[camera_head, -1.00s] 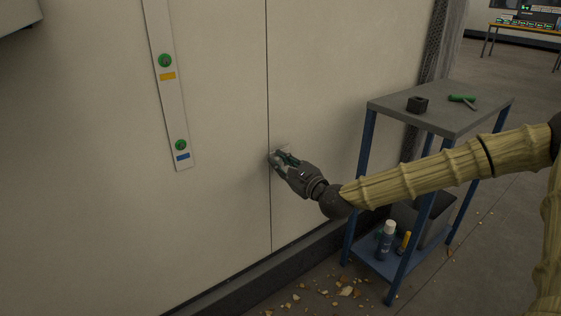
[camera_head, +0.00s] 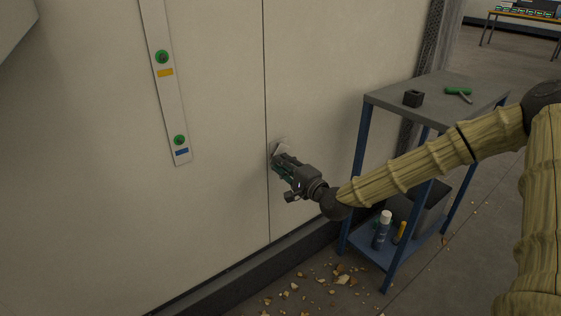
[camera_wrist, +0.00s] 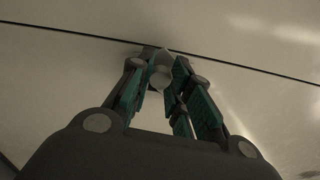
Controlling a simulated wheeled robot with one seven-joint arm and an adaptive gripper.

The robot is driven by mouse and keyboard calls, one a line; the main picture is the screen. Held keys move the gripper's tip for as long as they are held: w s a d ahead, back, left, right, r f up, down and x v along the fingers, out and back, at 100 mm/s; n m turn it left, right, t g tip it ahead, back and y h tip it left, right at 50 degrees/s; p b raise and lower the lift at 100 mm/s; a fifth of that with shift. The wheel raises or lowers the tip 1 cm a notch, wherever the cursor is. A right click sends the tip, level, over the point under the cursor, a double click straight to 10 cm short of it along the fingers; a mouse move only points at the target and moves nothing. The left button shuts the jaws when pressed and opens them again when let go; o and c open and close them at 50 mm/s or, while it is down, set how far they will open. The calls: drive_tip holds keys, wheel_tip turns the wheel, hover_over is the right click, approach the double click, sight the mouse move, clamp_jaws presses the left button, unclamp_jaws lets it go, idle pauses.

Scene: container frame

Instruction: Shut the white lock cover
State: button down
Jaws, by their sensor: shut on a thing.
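The white lock cover (camera_head: 282,145) is on the pale wall panel, at the dark vertical seam. Only a small pale corner of it shows above my gripper (camera_head: 276,157). My gripper is at the cover, close against the panel. In the wrist view, the green-padded fingers of my gripper (camera_wrist: 160,78) are closed in around a small pale piece of the lock cover (camera_wrist: 162,60), beside the seam. The fingers hide most of the cover, and I cannot tell its exact angle.
A strip with green knobs (camera_head: 171,110) and coloured labels is on the panel to the left. Debris (camera_head: 342,279) lies on the floor.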

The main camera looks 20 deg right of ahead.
drive_tip(key=shift+w+d+f+n+p, duration=0.15)
drive_tip(key=shift+d+n+p, duration=0.35)
drive_tip(key=shift+n, duration=0.85)
drive_tip(key=shift+w+d+f+n+p, duration=0.2)
drive_tip(key=shift+d+n+p, duration=0.3)
drive_tip(key=shift+n, duration=0.8)
drive_tip(key=shift+w+d+f+n+p, duration=0.15)
drive_tip(key=shift+d+n+p, duration=0.3)
drive_tip(key=shift+n, duration=0.9)
drive_tip(key=c, duration=1.3)
unclamp_jaws()
drive_tip(key=shift+s, duration=0.1)
drive_tip(key=v, duration=1.1)
drive_tip(key=shift+s+d, duration=0.1)
drive_tip(key=shift+s, duration=0.3)
